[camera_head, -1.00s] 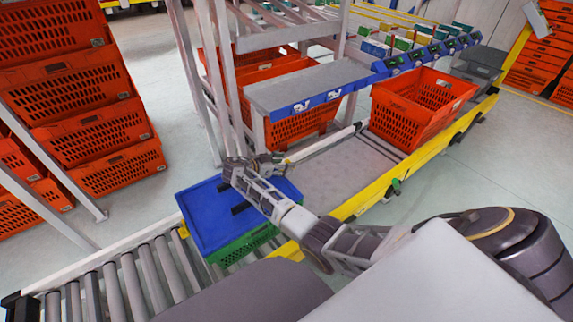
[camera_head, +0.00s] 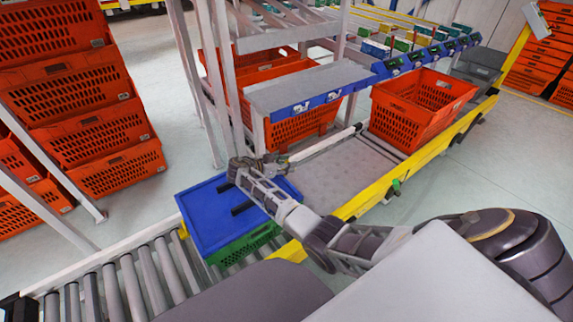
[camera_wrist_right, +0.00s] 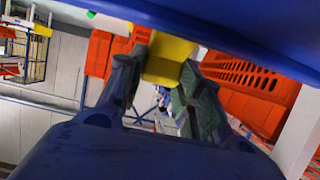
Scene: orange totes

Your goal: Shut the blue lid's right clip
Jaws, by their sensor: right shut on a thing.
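The blue lid (camera_head: 205,212) lies on a green crate (camera_head: 236,246) on the roller conveyor. My right gripper (camera_head: 274,160) is at the lid's far right edge, with its wrist reaching over the lid. In the right wrist view my right gripper (camera_wrist_right: 165,85) has its two fingers around a yellow clip (camera_wrist_right: 168,62) under the lid's blue edge (camera_wrist_right: 240,28). It is shut on the clip. In the head view the clip is hidden by the gripper and wrist. My left gripper is not in view.
A grey shelf with a blue front (camera_head: 310,92) and metal posts stand just behind the lid. An orange tote (camera_head: 420,110) sits farther along the yellow-edged conveyor (camera_head: 375,190). Stacked orange totes (camera_head: 85,120) are at left. The conveyor rollers (camera_head: 130,285) in front are bare.

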